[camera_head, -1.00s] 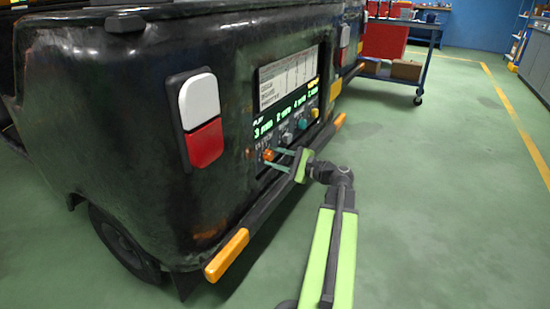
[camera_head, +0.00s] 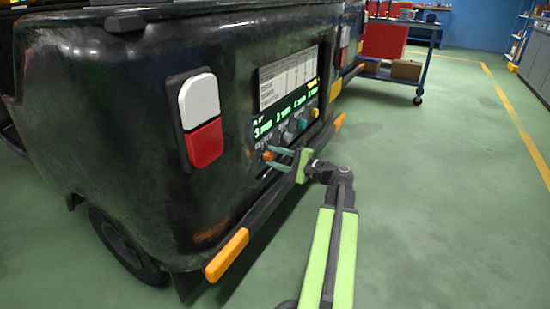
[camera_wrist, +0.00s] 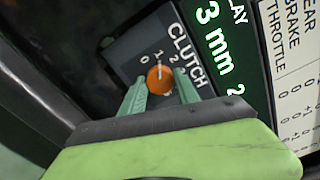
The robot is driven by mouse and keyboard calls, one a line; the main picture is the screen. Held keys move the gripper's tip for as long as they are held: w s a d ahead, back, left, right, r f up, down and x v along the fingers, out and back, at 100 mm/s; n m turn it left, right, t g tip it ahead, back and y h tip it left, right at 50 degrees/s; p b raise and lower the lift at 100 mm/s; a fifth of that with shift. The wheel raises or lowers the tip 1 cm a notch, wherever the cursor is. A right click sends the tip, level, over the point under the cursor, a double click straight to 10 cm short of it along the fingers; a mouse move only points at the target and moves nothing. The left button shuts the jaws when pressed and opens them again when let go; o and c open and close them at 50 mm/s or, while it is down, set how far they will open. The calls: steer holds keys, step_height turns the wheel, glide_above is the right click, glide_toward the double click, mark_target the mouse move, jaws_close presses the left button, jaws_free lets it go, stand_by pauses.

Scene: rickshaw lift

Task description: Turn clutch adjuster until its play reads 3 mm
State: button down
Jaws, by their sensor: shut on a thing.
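The clutch adjuster is an orange knob (camera_wrist: 160,80) on the dark panel, beside the word CLUTCH and the scale marks 0, 1 and 2. A pale line on the knob points roughly toward the 1. My gripper (camera_wrist: 161,86) has one green finger on each side of the knob and is shut on it. The green display (camera_wrist: 215,50) above CLUTCH reads 3 mm in the wrist view. In the head view the knob (camera_head: 267,155) is at the near end of the panel's row, partly covered by my gripper (camera_head: 271,157).
Grey, teal and yellow knobs (camera_head: 302,124) continue along the panel, under a printed table (camera_head: 288,80). An orange-ended bumper bar (camera_head: 228,254) runs below. A wheeled cart (camera_head: 424,62) stands behind. The green floor at right is clear.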

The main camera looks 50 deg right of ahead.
steer(key=c, duration=0.9)
jaws_free()
steer(key=shift+s, duration=0.1)
steer(key=v, duration=1.7)
steer(key=shift+s, duration=0.1)
